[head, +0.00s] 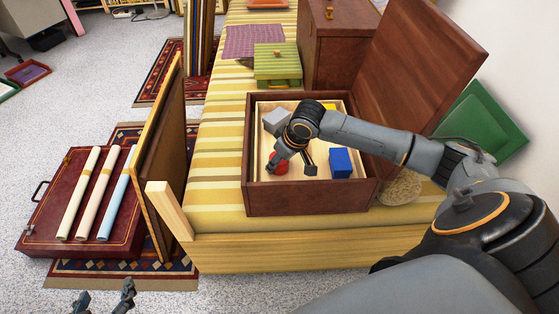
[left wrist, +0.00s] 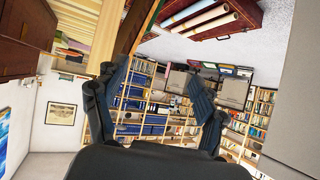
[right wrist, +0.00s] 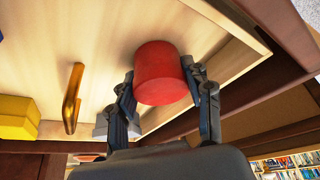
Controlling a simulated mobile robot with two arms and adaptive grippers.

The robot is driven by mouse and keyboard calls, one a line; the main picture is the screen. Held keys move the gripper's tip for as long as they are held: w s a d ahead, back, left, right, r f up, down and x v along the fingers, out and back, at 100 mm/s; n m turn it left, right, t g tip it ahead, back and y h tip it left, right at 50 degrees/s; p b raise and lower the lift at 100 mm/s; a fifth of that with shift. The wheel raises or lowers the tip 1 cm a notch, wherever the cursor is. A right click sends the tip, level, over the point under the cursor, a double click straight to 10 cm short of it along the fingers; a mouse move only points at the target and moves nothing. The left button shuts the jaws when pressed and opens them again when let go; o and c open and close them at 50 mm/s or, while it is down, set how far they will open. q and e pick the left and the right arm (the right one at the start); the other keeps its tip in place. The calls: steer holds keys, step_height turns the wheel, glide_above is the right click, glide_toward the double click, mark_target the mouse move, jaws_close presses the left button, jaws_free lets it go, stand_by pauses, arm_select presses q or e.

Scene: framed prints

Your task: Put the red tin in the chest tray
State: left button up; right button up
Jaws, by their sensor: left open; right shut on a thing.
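The red tin (head: 279,163) is inside the open brown chest (head: 300,199), over the pale wooden tray (head: 262,141). My right gripper (head: 291,168) is shut on it. In the right wrist view the red tin (right wrist: 164,72) sits between both fingers, above the tray's pale floor (right wrist: 110,30); I cannot tell whether it touches that floor. A brass handle (right wrist: 73,98) stands up from the tray. My left gripper (head: 104,299) is open and empty at the bottom left, away from the chest; its fingers also show in the left wrist view (left wrist: 157,85).
The tray area also has a blue block (head: 341,163), a grey block (head: 276,121) and a yellow block (head: 329,106). The raised chest lid (head: 425,60) stands behind my right arm. A framed picture (head: 160,150) leans at the bench's left.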

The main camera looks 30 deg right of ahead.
steer(key=o, duration=1.4)
steer(key=shift+f, duration=0.1)
arm_select(q)
steer(key=shift+s+a+f, duration=0.1)
steer(key=shift+s+f, duration=0.05)
steer(key=shift+f, duration=0.05)
arm_select(e)
steer(key=shift+r, duration=0.3)
steer(key=p+v, duration=0.2)
steer(key=v, duration=0.3)
steer(key=shift+s+d+r, duration=0.1)
steer(key=shift+r, duration=0.15)
arm_select(q)
steer(key=s+a+f+g+y+p, duration=0.1)
steer(key=s+a+f+g, duration=0.1)
steer(key=s, duration=0.4)
steer(key=s+a+f+g+y+p, duration=0.1)
steer(key=s+a+f+g, duration=0.1)
steer(key=s+g, duration=0.3)
steer(key=shift+s+f+g, duration=0.25)
steer(key=shift+s+g, duration=0.05)
steer(key=shift+s, duration=0.25)
arm_select(e)
steer(key=shift+v, duration=3.1)
